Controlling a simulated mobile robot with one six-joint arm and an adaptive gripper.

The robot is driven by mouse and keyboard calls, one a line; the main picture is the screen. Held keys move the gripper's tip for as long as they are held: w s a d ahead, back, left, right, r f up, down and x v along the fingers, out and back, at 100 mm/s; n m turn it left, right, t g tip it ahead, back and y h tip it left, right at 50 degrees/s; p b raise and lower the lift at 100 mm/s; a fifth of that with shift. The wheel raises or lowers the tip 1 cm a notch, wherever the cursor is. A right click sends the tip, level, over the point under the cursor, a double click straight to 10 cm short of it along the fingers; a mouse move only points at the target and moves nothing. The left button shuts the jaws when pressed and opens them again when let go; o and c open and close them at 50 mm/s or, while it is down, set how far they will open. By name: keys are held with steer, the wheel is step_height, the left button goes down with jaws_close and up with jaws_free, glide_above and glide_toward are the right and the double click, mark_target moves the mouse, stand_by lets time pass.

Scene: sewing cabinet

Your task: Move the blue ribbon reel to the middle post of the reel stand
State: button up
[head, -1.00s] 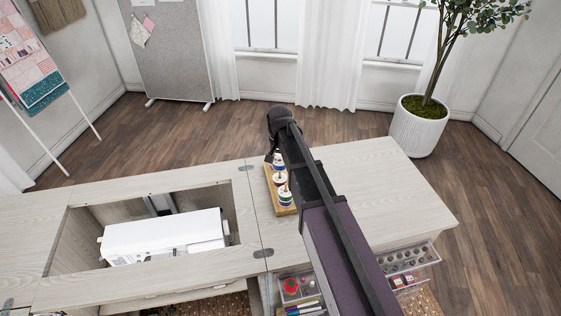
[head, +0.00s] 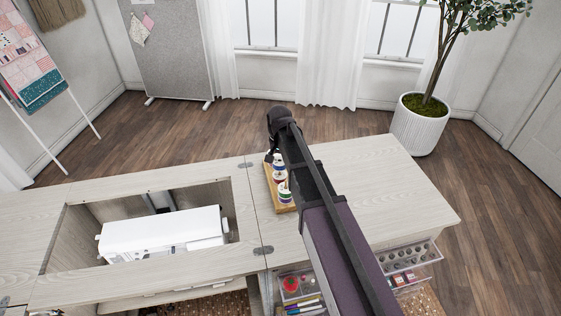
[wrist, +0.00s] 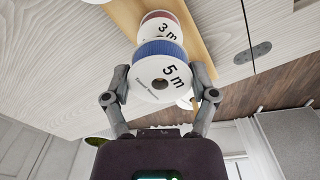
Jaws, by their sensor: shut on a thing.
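The blue ribbon reel (wrist: 160,66), white-faced and marked 5 m, sits between the two fingers of my gripper (wrist: 160,97) in the wrist view. My gripper is shut on it. A red reel (wrist: 160,26) marked 3 m is just beyond it, on the wooden reel stand (wrist: 197,42). In the head view the stand (head: 273,201) lies on the cabinet top, partly behind my arm. The blue reel (head: 278,160) shows at its far end, then the red reel (head: 280,176), then another reel (head: 284,195) nearest. The posts under the reels are hidden, and I cannot tell whether the blue reel touches one.
A white sewing machine (head: 163,235) sits in the cabinet opening left of the stand. Open clear drawers (head: 408,262) hold small supplies at the front. The cabinet top (head: 390,190) right of my arm is clear. A potted plant (head: 420,130) stands behind.

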stand_by(0.3)
steer(key=o, duration=0.9)
steer(key=shift+c, duration=0.2)
steer(key=s+d+r+n+p, duration=0.1)
steer(key=s+d+n, duration=0.1)
steer(key=s+d, duration=0.5)
steer(key=s+d+r+n+p, duration=0.1)
steer(key=s+d+r+p, duration=0.1)
steer(key=s+d, duration=0.6)
steer(key=s, duration=0.4)
steer(key=shift+s+n, duration=0.35)
steer(key=shift+n, duration=0.05)
steer(key=shift+d, duration=0.1)
